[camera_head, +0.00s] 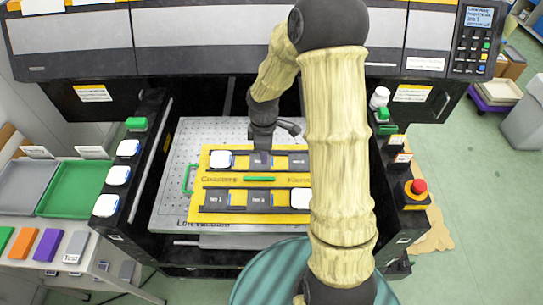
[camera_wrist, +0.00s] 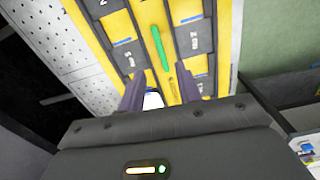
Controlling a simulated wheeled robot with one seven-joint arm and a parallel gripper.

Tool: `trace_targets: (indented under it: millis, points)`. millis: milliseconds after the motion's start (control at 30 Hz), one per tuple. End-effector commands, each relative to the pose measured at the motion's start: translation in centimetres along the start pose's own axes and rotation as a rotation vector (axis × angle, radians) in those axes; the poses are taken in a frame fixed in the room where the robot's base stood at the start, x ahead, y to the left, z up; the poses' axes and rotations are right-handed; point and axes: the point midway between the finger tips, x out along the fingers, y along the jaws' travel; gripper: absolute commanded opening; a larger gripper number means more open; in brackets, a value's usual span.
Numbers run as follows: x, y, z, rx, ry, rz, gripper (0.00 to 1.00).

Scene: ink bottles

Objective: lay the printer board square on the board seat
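The printer board (camera_head: 246,180) is a yellow plate with two dark rows of slots and a green bar in its middle. It lies on the perforated grey bed (camera_head: 190,140) marked "Left vacuum", the likely board seat. I cannot tell whether it sits square. The board (camera_wrist: 152,20) also shows in the wrist view, with the perforated bed (camera_wrist: 60,45) to its left. My gripper (camera_head: 261,160) is over the board's far row. In the wrist view my gripper (camera_wrist: 163,90) has its fingers apart, with a white piece (camera_wrist: 153,101) showing between them. My arm hides the board's right end.
White pads (camera_head: 118,176) and a green one line the left rail. A red stop button (camera_head: 419,187) and small bottle (camera_head: 379,97) are on the right. A green tray (camera_head: 75,188) and coloured blocks (camera_head: 47,245) stand at far left. The printer housing overhangs the back.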

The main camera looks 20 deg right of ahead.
Motion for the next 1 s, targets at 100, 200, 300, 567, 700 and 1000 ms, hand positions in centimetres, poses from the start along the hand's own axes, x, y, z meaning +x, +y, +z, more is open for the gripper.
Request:
trace_targets:
  millis: [100,200,300,567,700,1000]
  points:
    - [-2.3,-1.6,0.6,0.152,0.005,0.034,0.34]
    - [-4.4,-3.6,1.4,0.346,0.022,0.067,0.34]
    - [-6.4,-5.8,2.4,0.558,0.051,0.098,0.34]
    - [-9.8,-11.4,4.6,1.062,0.169,0.133,0.34]
    - [-10.2,-12.6,5.1,1.178,0.2,0.13,0.34]
    - [-10.2,-12.6,5.1,1.187,0.202,0.129,0.34]
